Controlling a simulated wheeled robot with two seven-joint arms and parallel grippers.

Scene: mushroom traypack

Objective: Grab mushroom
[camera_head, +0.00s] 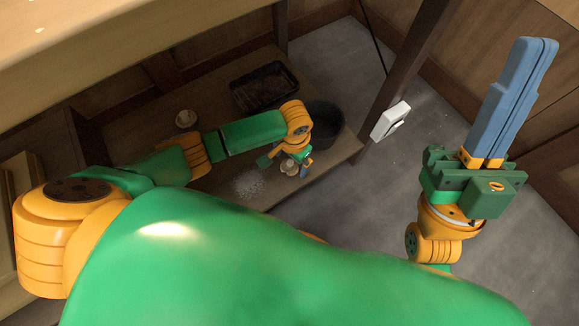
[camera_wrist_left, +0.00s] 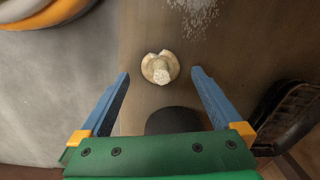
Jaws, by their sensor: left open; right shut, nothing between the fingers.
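A pale mushroom (camera_head: 289,167) sits on the low wooden shelf (camera_head: 228,172), below my left gripper (camera_head: 292,171). In the left wrist view the mushroom (camera_wrist_left: 160,68) lies stem toward the camera, just beyond and between the fingertips of my left gripper (camera_wrist_left: 160,72). The fingers are spread wide, one on each side of it, and none touches it visibly. A second pale mushroom (camera_head: 186,119) stands farther left on the shelf. My right gripper (camera_head: 514,97) points upward at the right, its two blue fingers closed together with nothing between them.
A black tray (camera_head: 264,87) with dark contents stands at the back of the shelf. A dark round pot (camera_head: 326,124) is right of my left wrist. White grains (camera_head: 248,185) lie scattered on the shelf. A wooden post (camera_head: 405,75) with a white box (camera_head: 391,121) stands at the right.

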